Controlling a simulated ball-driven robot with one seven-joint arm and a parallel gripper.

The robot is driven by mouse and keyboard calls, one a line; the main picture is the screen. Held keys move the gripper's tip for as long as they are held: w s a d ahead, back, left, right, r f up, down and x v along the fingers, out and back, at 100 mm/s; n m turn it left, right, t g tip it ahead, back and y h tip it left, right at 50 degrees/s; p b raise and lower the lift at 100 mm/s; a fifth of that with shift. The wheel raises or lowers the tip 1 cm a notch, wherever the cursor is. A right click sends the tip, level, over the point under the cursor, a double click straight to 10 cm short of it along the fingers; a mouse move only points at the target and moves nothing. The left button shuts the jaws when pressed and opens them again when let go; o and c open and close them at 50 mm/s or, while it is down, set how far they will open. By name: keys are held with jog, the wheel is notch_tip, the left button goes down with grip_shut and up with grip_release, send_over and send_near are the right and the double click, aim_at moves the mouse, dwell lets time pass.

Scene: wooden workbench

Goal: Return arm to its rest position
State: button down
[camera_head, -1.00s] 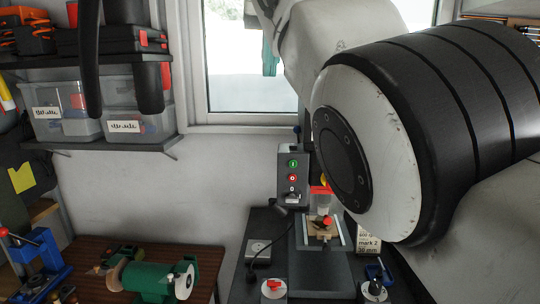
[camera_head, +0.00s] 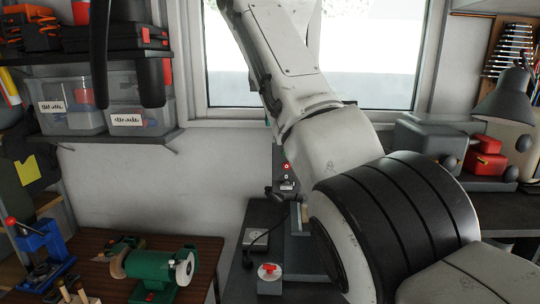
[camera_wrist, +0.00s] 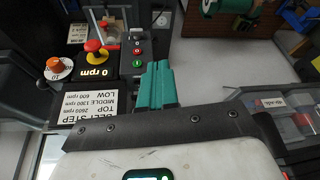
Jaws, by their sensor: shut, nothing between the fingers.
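My gripper (camera_wrist: 156,84) shows in the wrist view as two teal fingers pressed together, with nothing between them. It is shut and appears in front of a dark machine with a control panel. In the head view my arm (camera_head: 290,90) reaches down from the top middle to a large black-and-white joint at the lower right. My gripper is out of sight in the head view.
The machine's rpm display (camera_wrist: 97,72), yellow-and-red knob (camera_wrist: 95,47) and white belt-step label (camera_wrist: 88,117) show in the wrist view. A green bench grinder (camera_head: 152,272) is at lower left. Shelves with clear bins (camera_head: 70,110) line the left wall. A grey lamp (camera_head: 505,98) stands right.

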jog(key=s+d+f+b, duration=0.1)
jog(key=d+f, duration=0.2)
jog(key=f, duration=0.9)
jog(key=s+d+f+g, duration=0.1)
jog(key=s+d+f, duration=0.1)
jog(key=f, duration=1)
jog(key=s+d+f+b, duration=0.1)
jog(key=d+f, duration=0.2)
jog(key=f, duration=0.8)
jog(key=s+d+f, duration=0.5)
jog(key=s+f, duration=0.3)
jog(key=f, duration=0.4)
jog(key=s+d+f+m+g+b, duration=0.1)
jog(key=s+d+f, duration=0.4)
jog(key=s+f, duration=0.4)
jog(key=s+d+f, duration=0.1)
jog(key=s+d, duration=0.2)
jog(key=s, duration=0.6)
jog(key=s+d+f+m+b, duration=0.1)
jog(key=s+d+f, duration=0.1)
jog(key=s, duration=0.7)
jog(key=s+d+f+g+h, duration=0.1)
jog(key=s+d, duration=0.3)
jog(key=s, duration=0.5)
jog(key=shift+s+f+m+b, duration=0.15)
jog(key=shift+f+m+b, duration=0.15)
jog(key=shift+f+b, duration=0.1)
